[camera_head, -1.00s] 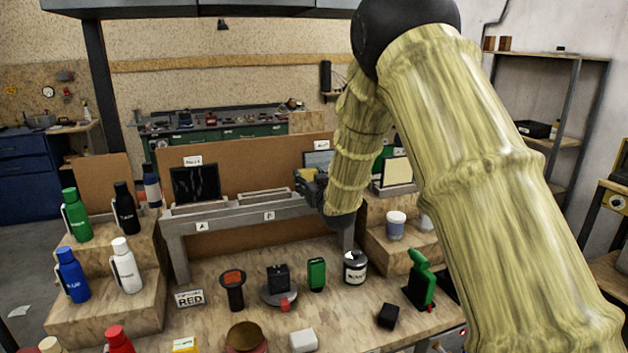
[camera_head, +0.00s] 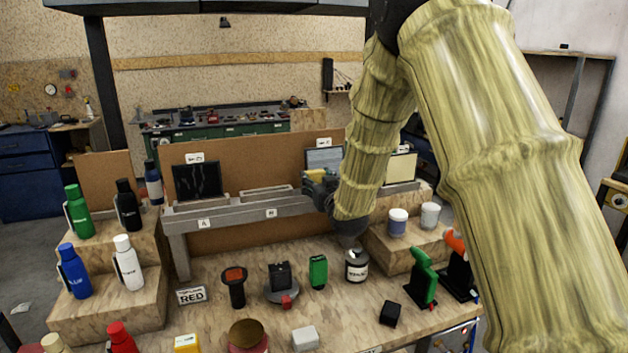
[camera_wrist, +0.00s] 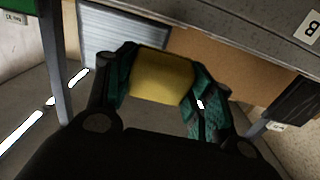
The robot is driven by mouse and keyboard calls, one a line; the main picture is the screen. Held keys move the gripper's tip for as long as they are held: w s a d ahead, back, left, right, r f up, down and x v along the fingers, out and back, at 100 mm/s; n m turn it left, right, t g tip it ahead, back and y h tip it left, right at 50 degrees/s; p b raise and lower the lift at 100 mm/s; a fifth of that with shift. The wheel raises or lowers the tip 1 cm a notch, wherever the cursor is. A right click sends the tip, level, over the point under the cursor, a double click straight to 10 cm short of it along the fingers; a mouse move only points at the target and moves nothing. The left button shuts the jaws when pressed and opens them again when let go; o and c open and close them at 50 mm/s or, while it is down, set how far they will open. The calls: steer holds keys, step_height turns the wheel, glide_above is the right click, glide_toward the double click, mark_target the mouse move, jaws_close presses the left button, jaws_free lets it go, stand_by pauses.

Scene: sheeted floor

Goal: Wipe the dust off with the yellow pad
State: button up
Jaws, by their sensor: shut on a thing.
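My gripper (camera_head: 318,188) is shut on the yellow pad (camera_wrist: 162,78), which sits between its two green-dark fingers in the wrist view. In the head view the pad (camera_head: 315,174) shows as a small yellow patch at the right part of the raised grey shelf. A dark panel (camera_head: 197,181) with pale streaks stands at the left behind the shelf. A grey-blue panel (camera_head: 323,158) stands behind my gripper, partly hidden by my arm; it also shows in the wrist view (camera_wrist: 120,42). I cannot tell which panel carries dust.
The grey shelf (camera_head: 240,208) bears labels A and B. Bottles stand on wooden steps (camera_head: 110,303) at left. Cups stand on the right step (camera_head: 400,258). A black-and-white jar (camera_head: 357,266), a green device (camera_head: 318,271) and a green-handled tool (camera_head: 423,277) crowd the bench below.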

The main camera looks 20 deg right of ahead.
steer(key=shift+s, duration=0.35)
steer(key=shift+s+r, duration=0.15)
steer(key=shift+s, duration=0.6)
steer(key=shift+s+r, duration=0.15)
steer(key=shift+s, duration=0.6)
steer(key=shift+f, duration=0.1)
